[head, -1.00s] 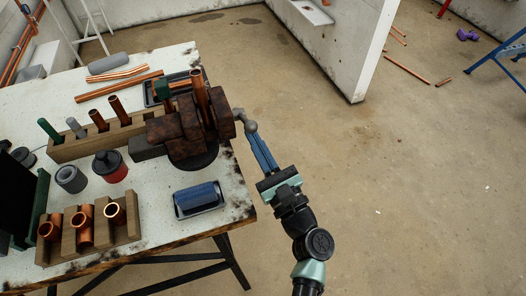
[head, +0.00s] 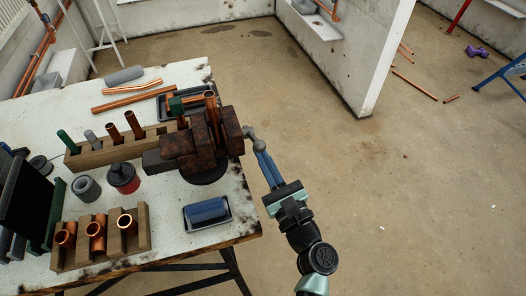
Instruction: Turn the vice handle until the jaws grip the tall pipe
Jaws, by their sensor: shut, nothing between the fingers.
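The rusty brown vice (head: 190,150) stands on a dark round base near the right edge of the bench. The tall copper pipe (head: 212,110) stands upright at its jaws; whether the jaws touch it I cannot tell. The grey vice handle (head: 252,136) is on the vice's right side, with a rounded knob. My gripper (head: 260,150), with blue fingers, reaches up from the lower right, its fingertips at the handle knob. The fingers are shut with nothing between them. Whether they touch the knob is unclear.
The bench (head: 170,225) carries a wooden rack (head: 95,155) of upright pipes, a notched wooden block (head: 130,240) with copper fittings, a red-and-black can (head: 123,178) and a tray (head: 207,213) with a blue roll. Open concrete floor lies to the right, before a low wall (head: 370,60).

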